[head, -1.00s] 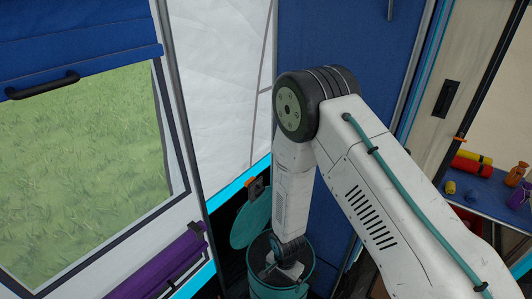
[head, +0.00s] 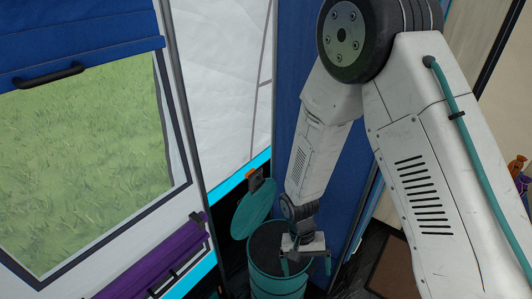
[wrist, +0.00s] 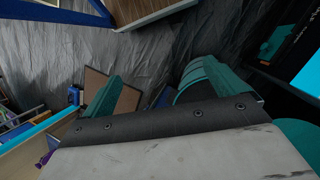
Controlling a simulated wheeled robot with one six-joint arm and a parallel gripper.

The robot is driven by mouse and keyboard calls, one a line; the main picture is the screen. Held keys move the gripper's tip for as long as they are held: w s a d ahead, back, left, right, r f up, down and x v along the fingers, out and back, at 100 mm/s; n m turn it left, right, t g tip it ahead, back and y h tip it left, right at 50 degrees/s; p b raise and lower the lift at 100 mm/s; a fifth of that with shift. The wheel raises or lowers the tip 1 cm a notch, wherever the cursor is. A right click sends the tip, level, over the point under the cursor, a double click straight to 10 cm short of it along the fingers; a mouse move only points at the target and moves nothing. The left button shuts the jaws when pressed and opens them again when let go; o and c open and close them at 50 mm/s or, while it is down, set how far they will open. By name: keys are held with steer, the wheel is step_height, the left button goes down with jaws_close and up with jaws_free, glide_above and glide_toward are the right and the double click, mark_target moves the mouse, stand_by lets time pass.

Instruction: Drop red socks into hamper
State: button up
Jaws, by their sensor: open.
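The hamper is a teal bin (head: 272,286) with dark bands, at the bottom centre of the head view. Its round teal lid (head: 253,208) stands tilted open behind it. The inside looks dark, and I cannot make out what lies in it. My gripper (head: 306,267) is open, with its fingers apart and nothing visible between them, at the right side of the hamper's mouth. In the wrist view, the open teal fingers of my gripper (wrist: 160,82) show, with the banded hamper wall (wrist: 191,92) by the right finger. No red socks show in either view.
A purple roll (head: 160,262) lies on the ledge below the window at left. A blue panel (head: 290,110) stands behind the hamper. A brown mat (head: 392,268) lies on the dark floor to the right. Small orange and purple items sit at the far right edge.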

steer(key=s+d+r+t, duration=0.1)
steer(key=s+d+r, duration=0.3)
steer(key=r, duration=0.9)
steer(key=s+d+r+n+t+y, duration=0.1)
steer(key=s+d+r, duration=0.4)
steer(key=r, duration=0.8)
steer(key=s+d+r+t+y, duration=0.1)
steer(key=s+d+r+t, duration=0.2)
steer(key=r, duration=1)
steer(key=s+d, duration=0.1)
steer(key=d, duration=0.2)
steer(key=shift+s+d, duration=0.15)
steer(key=shift+s, duration=0.2)
steer(key=shift+r, duration=0.1)
